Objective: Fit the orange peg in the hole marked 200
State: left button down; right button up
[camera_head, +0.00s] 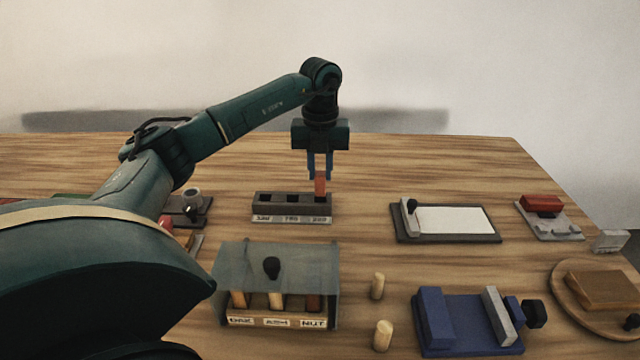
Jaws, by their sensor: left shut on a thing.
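The orange peg (320,184) is held upright between the fingers of my left gripper (320,168), which is shut on it. The peg is over the right end of a dark block (292,208) with a row of holes and a pale label strip along its front. The rightmost label (319,219) seems to read 200, though the print is small. The peg's lower end is at the right hole, and I cannot tell whether it is inside or just above. The other two holes look dark and empty. My right gripper is not in view.
In front stands a grey-lidded rack (275,257) with several labelled pegs. Two wooden pegs (378,286) stand right of it. A blue vise (465,322), a white board on a dark base (446,219), a red block on a grey stand (543,204) and a round wooden plate (588,322) lie rightward.

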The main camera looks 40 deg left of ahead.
aim_at(320, 172)
pick_arm(q)
jog(key=shift+f, duration=1.85)
jog(key=c, duration=1.3)
grip_release()
jog(key=shift+f, duration=0.15)
notch_tip(320, 172, up, 12)
jog(key=shift+r, duration=0.2)
